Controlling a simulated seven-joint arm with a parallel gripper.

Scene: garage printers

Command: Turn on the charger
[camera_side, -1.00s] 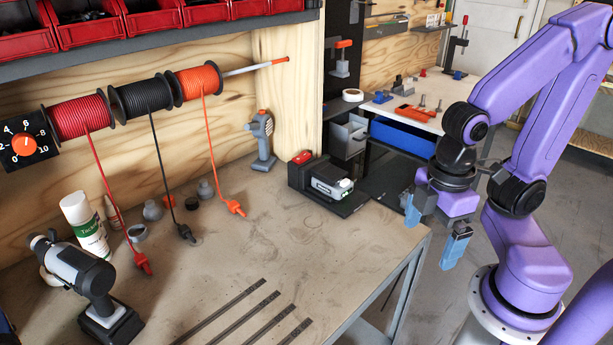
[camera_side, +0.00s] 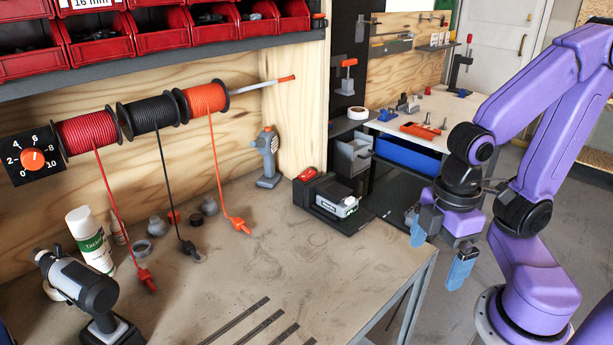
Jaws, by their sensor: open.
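The charger (camera_side: 338,207) is a dark box with a flat base near the right edge of the workbench. A grey and white battery block (camera_side: 336,200) sits on it. A red switch (camera_side: 307,174) is on the raised left part of the charger; its on or off position is too small to tell. My gripper (camera_side: 439,256) hangs beyond the bench's right edge, to the right of the charger and apart from it. Its two blue fingers are spread, with nothing between them.
The workbench (camera_side: 310,265) has clear room in front of the charger. A grey tool (camera_side: 268,158) stands behind it against the wood panel. Red, black and orange cable spools (camera_side: 152,115) hang at left.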

